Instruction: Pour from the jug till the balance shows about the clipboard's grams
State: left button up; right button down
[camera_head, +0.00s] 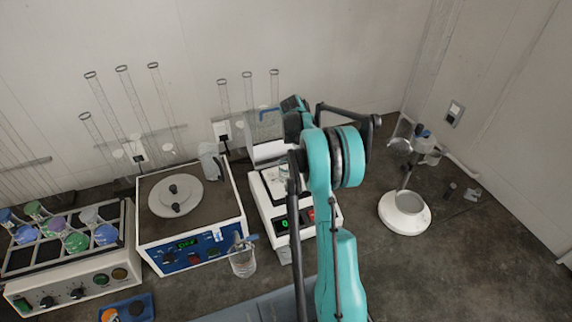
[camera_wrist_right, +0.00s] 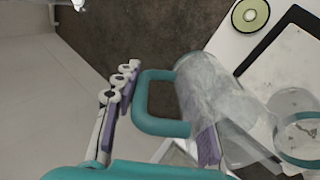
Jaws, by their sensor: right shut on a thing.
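My right gripper (camera_wrist_right: 168,112) is shut on the teal handle of the clear jug (camera_wrist_right: 205,85) in the right wrist view. The jug is see-through, and I cannot make out its contents or exact tilt. A clear vessel with a teal ring (camera_wrist_right: 302,135) is near the jug's lower end. In the head view the balance (camera_head: 262,200) stands behind my teal right arm. Its green display (camera_head: 285,223) shows a 0, with the rest hidden by the arm. No clipboard figure is readable. My left gripper is out of view.
A glass beaker (camera_head: 242,262) stands in front. A white round-based stand (camera_head: 404,212) is at right. Tall glass cylinders (camera_head: 133,95) are near the wall. The right front bench is clear.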

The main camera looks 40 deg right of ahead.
jog(key=shift+d, duration=0.1)
jog(key=shift+a, duration=0.2)
dwell(0.4)
jog(key=shift+a+r+h, duration=0.15)
jog(key=shift+a+h, duration=0.05)
jog(key=shift+h, duration=0.1)
jog(key=shift+d, duration=0.15)
jog(key=shift+a+r, duration=0.1)
jog(key=shift+a, duration=0.15)
jog(key=shift+d, duration=0.1)
jog(key=shift+d, duration=0.1)
